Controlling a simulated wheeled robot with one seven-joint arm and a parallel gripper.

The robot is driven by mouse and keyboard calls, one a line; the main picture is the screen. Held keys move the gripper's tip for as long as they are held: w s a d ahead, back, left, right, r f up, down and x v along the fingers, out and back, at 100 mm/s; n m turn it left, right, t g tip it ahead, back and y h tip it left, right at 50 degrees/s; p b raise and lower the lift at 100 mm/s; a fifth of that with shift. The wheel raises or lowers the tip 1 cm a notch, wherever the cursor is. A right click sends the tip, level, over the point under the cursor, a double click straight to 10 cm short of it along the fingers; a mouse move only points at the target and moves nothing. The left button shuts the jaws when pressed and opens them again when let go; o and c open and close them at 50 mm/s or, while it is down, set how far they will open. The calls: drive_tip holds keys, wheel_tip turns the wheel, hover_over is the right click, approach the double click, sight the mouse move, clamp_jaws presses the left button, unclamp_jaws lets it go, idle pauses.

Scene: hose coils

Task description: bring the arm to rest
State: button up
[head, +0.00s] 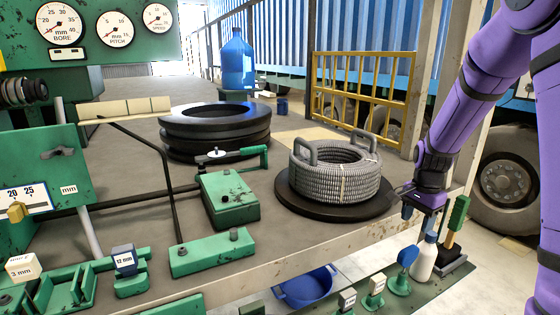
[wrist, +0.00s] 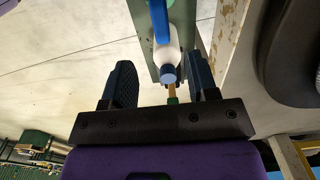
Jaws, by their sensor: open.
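My purple arm comes down on the right side of the head view, and my gripper (head: 422,218) hangs just off the front edge of the workbench, to the right of the hose coil. In the wrist view my gripper (wrist: 160,85) has its two dark fingers well apart with nothing held between them. A white bottle with a blue cap (wrist: 166,55) shows beyond the fingers, lower down. A grey ribbed hose coil (head: 338,178) with two grey handles lies on a black round plate (head: 300,203) on the bench.
Below the bench edge, a green shelf holds the white bottle (head: 423,258), a green-handled brush (head: 456,222) and a blue round-topped piece (head: 407,256). Black stacked rings (head: 190,145), a blue water jug (head: 238,62) and a yellow rail (head: 365,90) stand farther back. Green machine parts fill the left.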

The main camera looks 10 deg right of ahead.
drive_tip(key=s+a+r+n+t, duration=0.1)
drive_tip(key=s+a+r+n, duration=0.3)
drive_tip(key=s+r, duration=0.3)
drive_tip(key=s+a+r+n+t, duration=0.2)
drive_tip(key=s+a+r+n, duration=0.15)
drive_tip(key=r, duration=0.55)
drive_tip(key=s+a+r+n+t, duration=0.1)
drive_tip(key=s+a+r+n, duration=0.1)
drive_tip(key=s, duration=0.6)
drive_tip(key=s+a+r+n+t, duration=0.1)
drive_tip(key=s+a+r+n, duration=0.2)
drive_tip(key=s, duration=0.4)
drive_tip(key=shift+s+r+n, duration=0.35)
drive_tip(key=shift+n, duration=0.3)
